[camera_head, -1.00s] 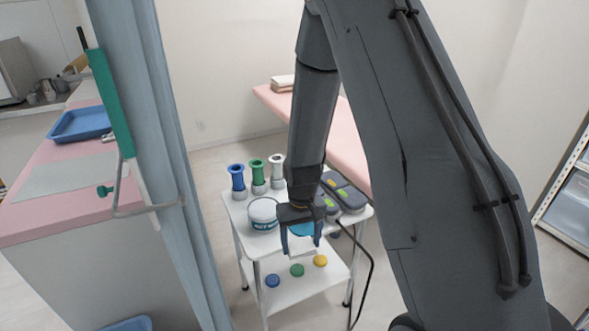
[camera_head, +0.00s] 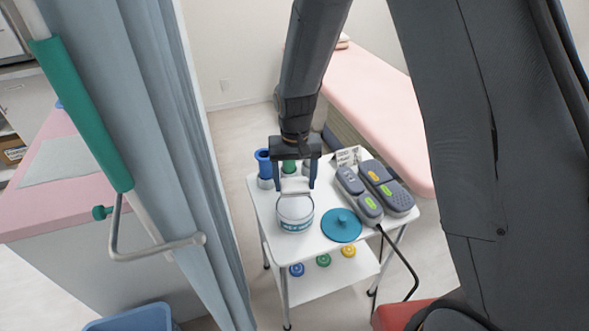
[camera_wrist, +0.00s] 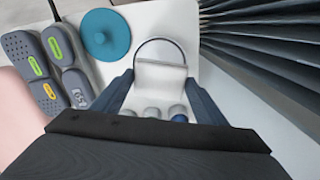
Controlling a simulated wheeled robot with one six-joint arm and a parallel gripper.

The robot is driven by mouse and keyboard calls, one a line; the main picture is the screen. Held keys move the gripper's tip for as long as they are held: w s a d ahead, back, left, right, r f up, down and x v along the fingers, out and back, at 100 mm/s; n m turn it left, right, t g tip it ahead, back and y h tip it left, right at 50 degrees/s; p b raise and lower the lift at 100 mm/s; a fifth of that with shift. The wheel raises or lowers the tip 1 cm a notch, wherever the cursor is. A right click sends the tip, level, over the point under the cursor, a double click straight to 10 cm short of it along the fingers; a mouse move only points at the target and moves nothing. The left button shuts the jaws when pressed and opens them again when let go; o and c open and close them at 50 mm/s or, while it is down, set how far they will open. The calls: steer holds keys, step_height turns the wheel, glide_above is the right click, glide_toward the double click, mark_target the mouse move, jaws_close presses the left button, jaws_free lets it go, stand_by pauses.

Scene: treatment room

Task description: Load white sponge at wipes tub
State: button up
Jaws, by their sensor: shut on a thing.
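My gripper (camera_head: 296,187) is shut on the white sponge (camera_head: 295,184), held between its two blue-grey fingers. The open white wipes tub (camera_head: 295,226) stands on the white trolley, just below the sponge in the head view. In the wrist view the sponge (camera_wrist: 160,78) fills the space between the fingertips (camera_wrist: 162,84) and covers much of the tub, whose dark rim (camera_wrist: 160,40) curves beyond it. I cannot tell whether the sponge's lower edge is inside the tub or above it. The tub's round blue lid (camera_head: 342,226) lies on the trolley to its right.
Grey handsets (camera_head: 375,190) stand on the trolley's right side. Blue (camera_head: 264,166) and green (camera_head: 289,167) spools stand behind the tub, partly hidden by my gripper. The lower shelf (camera_head: 320,278) holds small coloured discs. A blue-grey curtain (camera_head: 170,140) hangs to the left.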

steer(key=b, duration=0.5)
glide_above(295, 206)
steer(key=shift+w+f, duration=0.1)
steer(key=shift+f, duration=2.85)
steer(key=shift+f, duration=0.6)
steer(key=shift+r+p, duration=2.75)
steer(key=shift+r, duration=0.85)
